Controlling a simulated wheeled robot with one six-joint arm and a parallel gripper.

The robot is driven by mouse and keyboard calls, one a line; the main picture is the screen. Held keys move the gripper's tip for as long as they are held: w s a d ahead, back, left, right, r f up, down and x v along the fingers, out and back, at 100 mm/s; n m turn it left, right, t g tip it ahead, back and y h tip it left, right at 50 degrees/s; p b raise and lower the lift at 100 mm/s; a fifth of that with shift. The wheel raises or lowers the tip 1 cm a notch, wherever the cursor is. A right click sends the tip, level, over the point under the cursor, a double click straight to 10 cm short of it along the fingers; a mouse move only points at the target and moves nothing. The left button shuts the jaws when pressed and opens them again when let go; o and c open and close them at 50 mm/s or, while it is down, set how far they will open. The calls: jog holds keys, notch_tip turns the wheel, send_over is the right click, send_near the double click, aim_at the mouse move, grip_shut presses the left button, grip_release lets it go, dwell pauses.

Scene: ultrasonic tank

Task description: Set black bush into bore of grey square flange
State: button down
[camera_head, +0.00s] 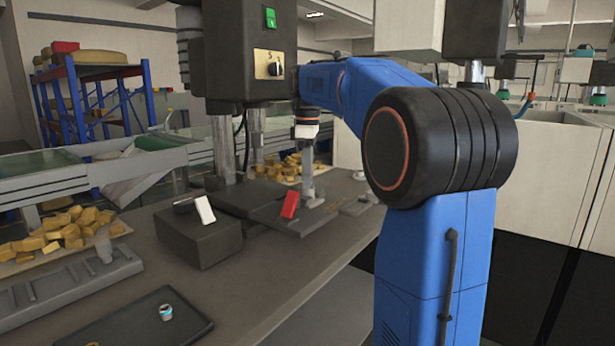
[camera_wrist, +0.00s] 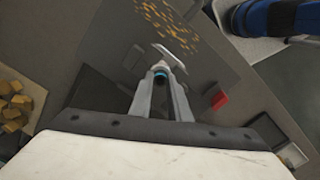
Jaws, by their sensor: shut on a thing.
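My gripper (camera_head: 308,180) is lowered over the bench beneath the machine head in the head view. In the wrist view, my gripper's fingers (camera_wrist: 161,82) are closed around a small dark piece with a teal band, which I take to be the black bush (camera_wrist: 160,72). The fingers hide much of it. A light grey part, perhaps the grey square flange (camera_wrist: 176,58), shows just beyond the fingertips. Its bore cannot be made out. Whether the bush touches it cannot be told. In the head view the bush is too small or hidden to make out.
A black tray (camera_head: 100,335) at the front holds a small teal-banded piece (camera_head: 166,312). A dark block with a white tab (camera_head: 204,209) and a red block (camera_head: 290,204) stand left of my gripper. Yellow pieces (camera_head: 70,228) lie at the left.

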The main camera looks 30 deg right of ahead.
jog(key=c, duration=1.1)
grip_release()
jog(key=shift+r, duration=3.45)
